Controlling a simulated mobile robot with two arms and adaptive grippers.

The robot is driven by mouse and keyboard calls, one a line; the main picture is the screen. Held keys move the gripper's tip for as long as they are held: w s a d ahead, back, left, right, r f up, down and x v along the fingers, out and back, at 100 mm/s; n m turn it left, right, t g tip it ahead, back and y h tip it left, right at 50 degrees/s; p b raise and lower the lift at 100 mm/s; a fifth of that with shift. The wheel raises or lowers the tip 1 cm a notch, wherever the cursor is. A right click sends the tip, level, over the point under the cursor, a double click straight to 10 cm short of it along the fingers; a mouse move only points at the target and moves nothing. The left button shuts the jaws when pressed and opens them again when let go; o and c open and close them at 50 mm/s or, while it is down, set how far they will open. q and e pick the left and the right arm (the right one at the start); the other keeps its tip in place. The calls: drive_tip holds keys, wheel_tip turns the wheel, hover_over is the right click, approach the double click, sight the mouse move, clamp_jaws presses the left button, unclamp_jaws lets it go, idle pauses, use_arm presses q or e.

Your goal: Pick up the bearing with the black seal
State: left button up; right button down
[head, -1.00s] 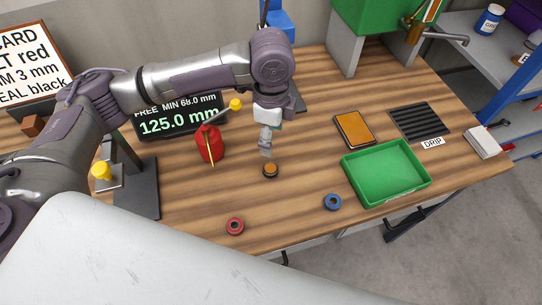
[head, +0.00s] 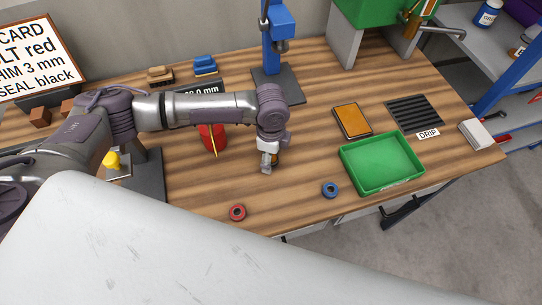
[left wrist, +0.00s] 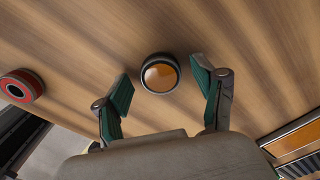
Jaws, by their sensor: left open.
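The bearing with the black seal (left wrist: 160,73) has a dark outer ring and an orange centre. It lies flat on the wooden bench. My left gripper (left wrist: 163,72) is open, with one green-padded finger on each side of the bearing and visible gaps between. In the head view the left gripper (head: 268,165) is low over the bench, and the bearing (head: 275,158) is mostly hidden behind it. My right gripper is not in view.
A red-ringed bearing (head: 237,212) lies front left and a blue one (head: 330,190) to the right. A green tray (head: 383,187), an orange-topped block (head: 352,120) and a drip grate (head: 414,112) are farther right.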

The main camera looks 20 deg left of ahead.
use_arm(q)
drive_tip(key=c, duration=1.2)
drive_tip(key=shift+c, duration=0.6)
drive_tip(key=shift+r, duration=0.1)
